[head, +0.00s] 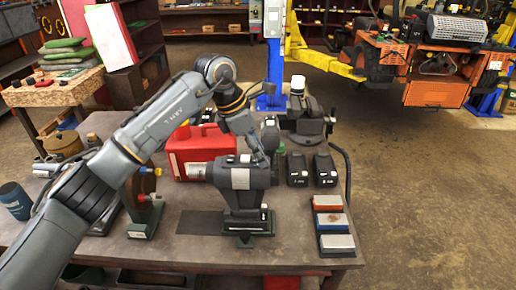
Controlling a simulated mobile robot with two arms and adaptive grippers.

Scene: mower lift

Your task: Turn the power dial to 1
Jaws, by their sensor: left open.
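The power dial cannot be made out for certain. My left arm reaches in from the left and bends down over the bench. My left gripper (262,156) is at the machine's upper right back edge, fingers pointing down. It is open, with nothing visibly held. Whether it touches the machine cannot be told. My right gripper is not in view.
The workbench (300,250) holds a red can (197,140) behind the machine, a dark vise (303,122), two black battery-like blocks (297,169) and coloured sharpening stones (333,222) at right. An orange mower (430,70) stands beyond. The floor at right is clear.

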